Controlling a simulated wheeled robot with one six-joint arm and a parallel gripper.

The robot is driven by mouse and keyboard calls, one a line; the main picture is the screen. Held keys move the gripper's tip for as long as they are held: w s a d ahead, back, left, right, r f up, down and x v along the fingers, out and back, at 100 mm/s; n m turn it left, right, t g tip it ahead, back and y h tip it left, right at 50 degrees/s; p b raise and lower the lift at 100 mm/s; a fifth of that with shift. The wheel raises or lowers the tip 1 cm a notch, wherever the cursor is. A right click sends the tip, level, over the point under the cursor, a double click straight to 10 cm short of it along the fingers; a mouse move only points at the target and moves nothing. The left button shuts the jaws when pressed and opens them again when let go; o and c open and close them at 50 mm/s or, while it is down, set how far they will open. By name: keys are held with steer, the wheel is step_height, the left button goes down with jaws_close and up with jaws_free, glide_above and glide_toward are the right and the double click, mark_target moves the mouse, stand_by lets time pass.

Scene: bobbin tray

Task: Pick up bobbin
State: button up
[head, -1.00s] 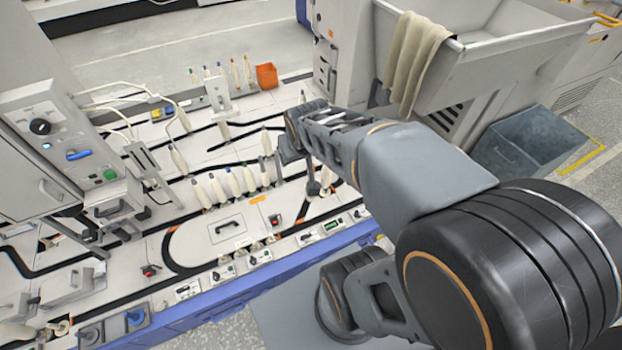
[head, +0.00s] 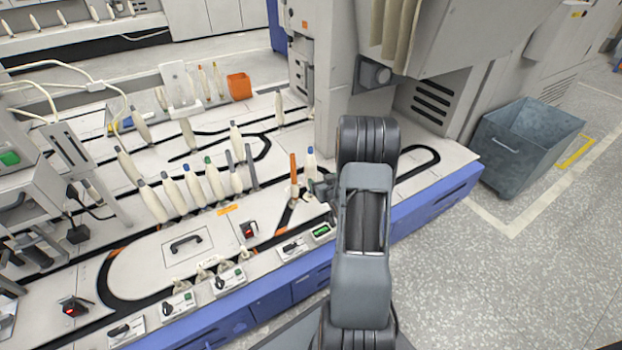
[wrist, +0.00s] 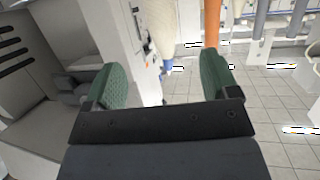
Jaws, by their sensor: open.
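A cream bobbin with a blue tip (head: 311,165) stands upright near the right end of the track table in the head view. In the wrist view a cream bobbin (wrist: 166,40) with a blue end shows beyond the gap between the finger pads, apart from them. My gripper (wrist: 165,75) is open and empty, its two green pads spread apart.
Several cream bobbins (head: 194,185) stand in a row to the left on the white track table (head: 150,245). A grey machine column (head: 330,75) rises behind my gripper. An orange box (head: 239,86) is at the back. A grey bin (head: 528,135) stands on the floor at right.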

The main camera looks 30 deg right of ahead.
mark_target(313, 169)
steer(key=b+x, duration=0.1)
steer(key=x, duration=0.2)
steer(key=b+x, duration=0.1)
steer(key=x, duration=0.3)
steer(key=shift+f, duration=0.25)
steer(key=shift+b+x, duration=1.6)
steer(key=shift+x, duration=1.05)
steer(key=shift+w+r, duration=0.15)
steer(key=shift+w, duration=0.4)
steer(key=shift+c, duration=0.2)
steer(key=c, duration=1)
